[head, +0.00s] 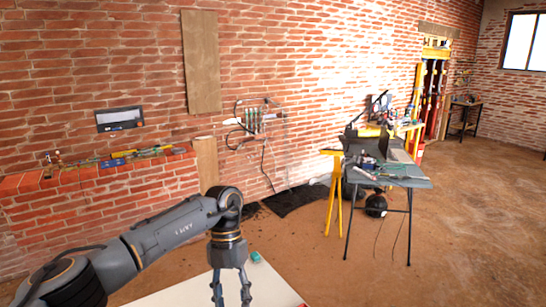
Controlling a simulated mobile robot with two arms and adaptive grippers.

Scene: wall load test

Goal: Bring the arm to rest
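My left arm (160,235) comes in from the lower left and reaches forward, its wrist bent downward. My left gripper (231,294) points down over a white surface (180,291) at the bottom of the head view. Its two fingers are apart, with nothing visible between them. The fingertips are close to the picture's lower edge, and I cannot tell their height over the surface. A small teal object (255,257) lies just right of the gripper, apart from it. My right gripper is not in view.
A brick wall (90,60) with a brick ledge (95,172) runs along the left and back. A cluttered folding table (408,183) stands right of centre, beside yellow trestle legs (335,195). A dark ball (376,205) sits under it. The brown floor (480,240) at right is clear.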

